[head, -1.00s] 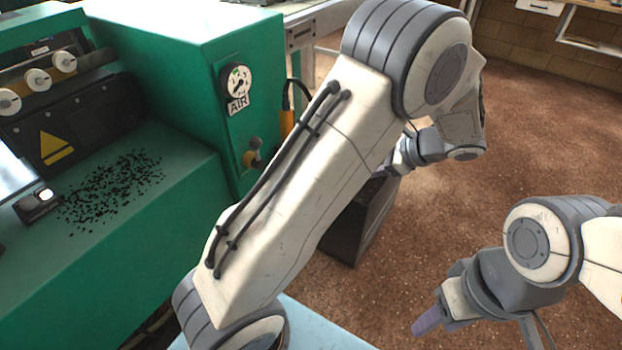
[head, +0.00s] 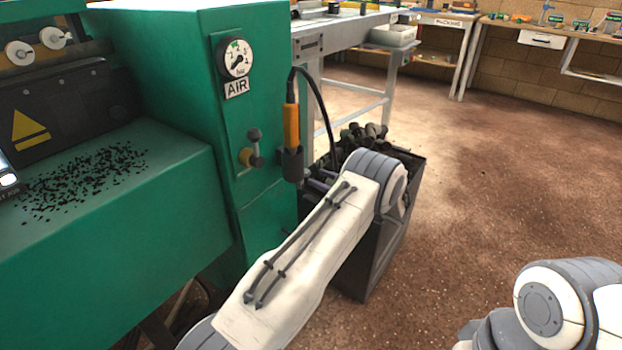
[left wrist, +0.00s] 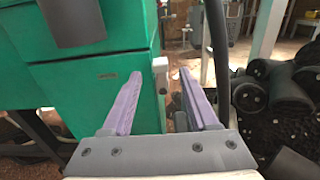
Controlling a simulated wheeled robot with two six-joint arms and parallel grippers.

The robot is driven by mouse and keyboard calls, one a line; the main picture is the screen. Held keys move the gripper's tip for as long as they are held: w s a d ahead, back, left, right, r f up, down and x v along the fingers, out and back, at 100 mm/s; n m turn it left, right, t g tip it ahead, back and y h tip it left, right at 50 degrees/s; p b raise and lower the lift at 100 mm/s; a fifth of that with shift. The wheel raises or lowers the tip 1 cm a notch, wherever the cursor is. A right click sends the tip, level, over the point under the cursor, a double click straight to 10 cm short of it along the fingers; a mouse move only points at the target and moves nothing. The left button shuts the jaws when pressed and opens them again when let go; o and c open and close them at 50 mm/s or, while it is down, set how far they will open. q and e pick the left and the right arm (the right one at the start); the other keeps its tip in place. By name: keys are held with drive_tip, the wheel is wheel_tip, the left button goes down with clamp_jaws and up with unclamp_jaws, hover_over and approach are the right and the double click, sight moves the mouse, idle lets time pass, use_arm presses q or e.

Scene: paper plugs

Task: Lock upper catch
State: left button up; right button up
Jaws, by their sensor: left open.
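My left arm reaches past the corner of the green machine (head: 175,100) in the head view. A small pale block on a post (left wrist: 160,66) shows beyond the gap, by the edge of a green panel (left wrist: 95,85). I cannot tell whether it is the upper catch. My right arm is at the lower right, its gripper out of frame.
A dark bin (head: 385,235) of black pieces stands beside the machine. Brown floor to the right is clear.

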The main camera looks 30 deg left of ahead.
sight(309, 174)
use_arm(q)
drive_tip(key=shift+w+a+b, duration=0.15)
drive_tip(key=shift+a+b, duration=0.2)
drive_tip(key=shift+a, duration=1.8)
clamp_jaws()
